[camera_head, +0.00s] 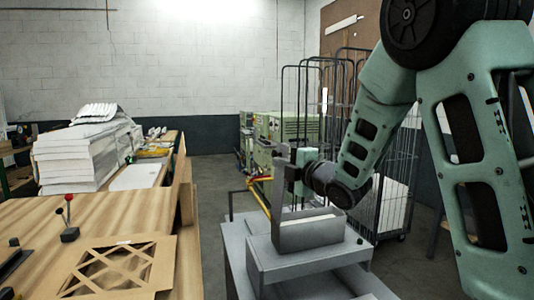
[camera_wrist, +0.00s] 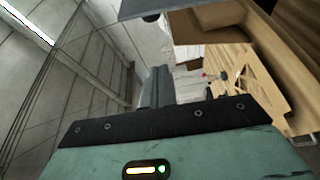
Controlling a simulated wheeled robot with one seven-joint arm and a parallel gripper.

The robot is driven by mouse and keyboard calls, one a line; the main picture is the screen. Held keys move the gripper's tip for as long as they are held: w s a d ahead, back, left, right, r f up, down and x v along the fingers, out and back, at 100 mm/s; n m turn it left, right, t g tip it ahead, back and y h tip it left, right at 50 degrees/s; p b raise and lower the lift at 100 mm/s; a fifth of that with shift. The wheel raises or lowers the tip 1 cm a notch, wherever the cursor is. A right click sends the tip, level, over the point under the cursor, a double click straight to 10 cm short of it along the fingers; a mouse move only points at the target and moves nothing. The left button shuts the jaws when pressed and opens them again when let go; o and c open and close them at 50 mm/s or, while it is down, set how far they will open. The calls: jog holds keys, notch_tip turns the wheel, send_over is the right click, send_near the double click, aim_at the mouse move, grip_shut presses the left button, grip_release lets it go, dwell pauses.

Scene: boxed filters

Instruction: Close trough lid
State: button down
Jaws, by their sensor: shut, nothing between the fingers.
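The grey metal trough (camera_head: 300,262) stands in the lower middle of the head view. A grey upright piece that looks like its lid (camera_head: 308,236) rises from it, with a tall narrow part on its left side; the lid is not lying flat. My gripper (camera_head: 291,172) is shut and empty, at the upper part of this upright piece. I cannot tell whether it touches it. The fingertips are partly hidden behind grey metal. In the wrist view my gripper's teal and black body fills the bottom, and its fingertips are not clear.
A wooden table (camera_head: 120,215) with a cardboard lattice-cut filter frame (camera_head: 115,268) and a red-knobbed lever (camera_head: 69,230) is at left. White stacked filters (camera_head: 85,155) lie behind. A wire cage trolley (camera_head: 398,190) and green machinery (camera_head: 290,128) stand beyond the trough. Floor shows between.

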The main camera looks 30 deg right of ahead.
jog(key=w+a+p, duration=0.2)
jog(key=w+p, duration=0.3)
jog(key=w, duration=0.4)
jog(key=d, duration=0.2)
jog(key=s+d+p, duration=0.1)
jog(key=d, duration=0.1)
jog(key=shift+d+f+p, duration=0.1)
jog(key=shift+d+p, duration=0.05)
jog(key=shift+p, duration=0.15)
jog(key=shift+d, duration=0.1)
